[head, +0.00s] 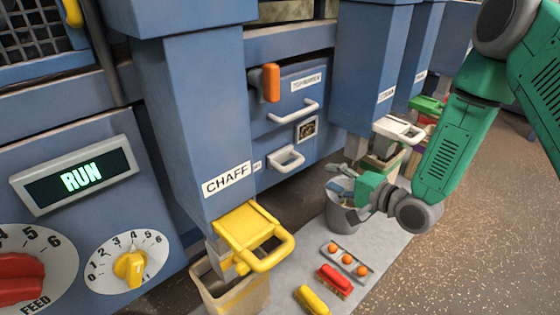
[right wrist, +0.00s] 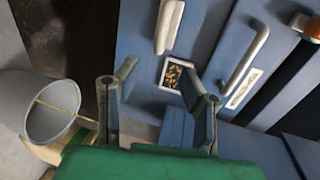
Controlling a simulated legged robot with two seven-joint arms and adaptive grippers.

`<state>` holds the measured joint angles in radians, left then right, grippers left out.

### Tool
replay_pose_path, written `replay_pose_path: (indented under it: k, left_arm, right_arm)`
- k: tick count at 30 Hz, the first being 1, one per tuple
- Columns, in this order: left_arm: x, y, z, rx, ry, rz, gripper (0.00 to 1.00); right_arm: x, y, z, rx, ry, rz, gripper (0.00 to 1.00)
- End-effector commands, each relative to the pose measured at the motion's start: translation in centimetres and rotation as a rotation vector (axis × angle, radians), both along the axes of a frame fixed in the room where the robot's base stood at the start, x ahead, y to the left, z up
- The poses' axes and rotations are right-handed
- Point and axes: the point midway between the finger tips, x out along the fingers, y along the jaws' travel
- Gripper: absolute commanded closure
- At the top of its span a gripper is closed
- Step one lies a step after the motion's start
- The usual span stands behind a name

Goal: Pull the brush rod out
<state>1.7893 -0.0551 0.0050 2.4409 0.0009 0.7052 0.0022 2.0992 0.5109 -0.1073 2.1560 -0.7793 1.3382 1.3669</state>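An orange grip (head: 271,82) stands out at the upper left of a blue drawer front; it looks like the brush rod's handle, with its rod hidden. The orange end also shows at the top right of the right wrist view (right wrist: 308,27). My right gripper (head: 345,183) is low and right of the drawers, over a grey bucket, well apart from the orange grip. In the right wrist view my right gripper (right wrist: 160,80) has its fingers spread with nothing between them, facing the drawer fronts. My left gripper is in neither view.
Drawer handles (head: 293,110) (head: 287,158) project below the orange grip. A blue CHAFF chute (head: 200,120) with a yellow gate (head: 254,235) stands to its left. The grey bucket (head: 342,212), brushes (head: 335,281) and a tray of orange balls (head: 330,249) are on the floor mat.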

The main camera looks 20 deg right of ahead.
Motion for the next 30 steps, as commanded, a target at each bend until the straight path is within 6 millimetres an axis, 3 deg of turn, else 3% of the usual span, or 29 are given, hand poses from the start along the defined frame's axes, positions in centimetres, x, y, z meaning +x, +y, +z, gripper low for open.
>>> replay_pose_path:
  k: [12, 18, 30]
  left_arm:
    - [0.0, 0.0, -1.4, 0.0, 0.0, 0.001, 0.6]
    - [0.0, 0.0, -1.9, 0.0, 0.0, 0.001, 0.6]
    - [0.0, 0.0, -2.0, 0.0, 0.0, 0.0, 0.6]
  right_arm:
    - [7.8, 2.9, -2.1, -0.006, 0.002, 0.005, 0.64]
    - [10.7, 3.8, -2.7, -0.004, 0.003, 0.004, 0.64]
    - [12.0, 4.4, -2.9, -0.005, 0.005, 0.002, 0.64]
